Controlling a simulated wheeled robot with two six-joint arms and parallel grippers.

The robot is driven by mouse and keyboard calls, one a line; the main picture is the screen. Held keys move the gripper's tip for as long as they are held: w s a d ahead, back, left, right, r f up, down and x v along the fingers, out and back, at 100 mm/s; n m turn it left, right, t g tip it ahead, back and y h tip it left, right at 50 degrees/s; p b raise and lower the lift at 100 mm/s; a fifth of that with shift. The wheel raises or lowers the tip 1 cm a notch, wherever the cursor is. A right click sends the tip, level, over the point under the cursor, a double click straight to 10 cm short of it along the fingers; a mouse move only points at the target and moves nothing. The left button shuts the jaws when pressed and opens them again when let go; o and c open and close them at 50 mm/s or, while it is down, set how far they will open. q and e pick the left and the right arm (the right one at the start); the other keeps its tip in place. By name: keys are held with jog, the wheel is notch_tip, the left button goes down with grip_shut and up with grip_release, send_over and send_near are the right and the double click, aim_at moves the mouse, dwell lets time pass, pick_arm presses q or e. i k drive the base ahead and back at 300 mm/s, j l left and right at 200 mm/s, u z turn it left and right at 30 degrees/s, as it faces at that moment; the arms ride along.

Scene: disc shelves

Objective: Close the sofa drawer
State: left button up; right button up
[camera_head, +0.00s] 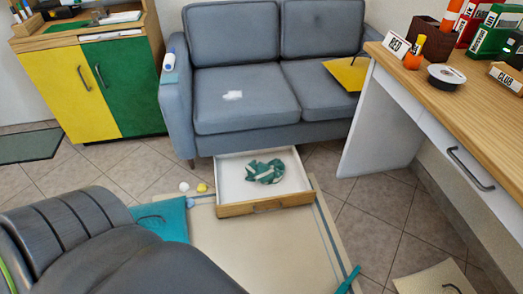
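The sofa drawer (266,207) is pulled out from under the front of the grey sofa (247,98). It has white inner walls and a wooden front panel with a handle. A crumpled green and white cloth (265,171) lies inside it. The drawer's back end lies close to the sofa's lower front edge. Neither of my grippers shows in the head view, so I cannot see anything held.
A dark grey ribbed form (110,245) fills the lower left. A beige rug (270,250) lies before the drawer. Small balls (202,187) and a teal cloth (165,218) lie left of it. A wooden-topped desk (420,105) stands right; a yellow-green cabinet (92,90) stands left.

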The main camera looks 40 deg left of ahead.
aim_at(236, 196)
jog(key=u, duration=1.3)
